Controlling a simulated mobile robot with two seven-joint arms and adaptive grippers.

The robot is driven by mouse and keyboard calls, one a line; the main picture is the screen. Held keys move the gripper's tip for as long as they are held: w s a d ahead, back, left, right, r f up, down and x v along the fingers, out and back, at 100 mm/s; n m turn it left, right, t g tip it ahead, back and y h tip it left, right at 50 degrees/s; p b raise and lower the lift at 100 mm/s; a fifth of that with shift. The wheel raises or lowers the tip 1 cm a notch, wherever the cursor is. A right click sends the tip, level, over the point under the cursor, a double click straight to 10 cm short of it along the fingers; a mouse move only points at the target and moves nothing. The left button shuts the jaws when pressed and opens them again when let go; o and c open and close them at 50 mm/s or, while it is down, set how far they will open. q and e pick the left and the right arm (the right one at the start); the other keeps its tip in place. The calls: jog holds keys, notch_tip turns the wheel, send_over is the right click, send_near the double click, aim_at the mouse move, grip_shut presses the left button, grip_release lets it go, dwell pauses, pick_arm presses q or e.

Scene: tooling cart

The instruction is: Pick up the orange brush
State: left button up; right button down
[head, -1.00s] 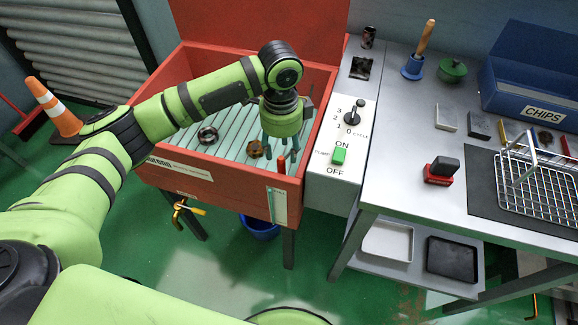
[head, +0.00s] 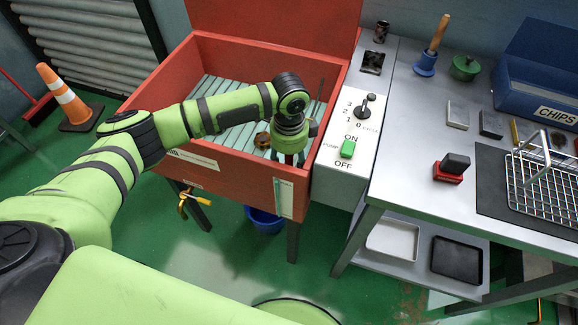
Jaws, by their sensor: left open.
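My left gripper (head: 289,162) hangs open, pointing down, over the near right corner of the red wash basin (head: 230,165). A small upright red-orange piece (head: 289,158) shows between its fingers, at the basin's near wall. It may be the brush, but most of it is hidden by the gripper and I cannot tell its shape. I cannot tell whether the fingers touch it. My right gripper is not in view.
A brown ring-like part (head: 262,140) lies on the basin's slatted floor, left of the gripper. A control panel (head: 340,170) with a green switch (head: 348,149) stands close on the right. The metal bench (head: 400,180) holds a wire basket (head: 545,180) and a blue chips bin (head: 540,95).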

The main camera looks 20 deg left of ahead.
pick_arm(q)
jog(key=shift+c, duration=0.4)
grip_shut()
jog(key=shift+r, duration=0.1)
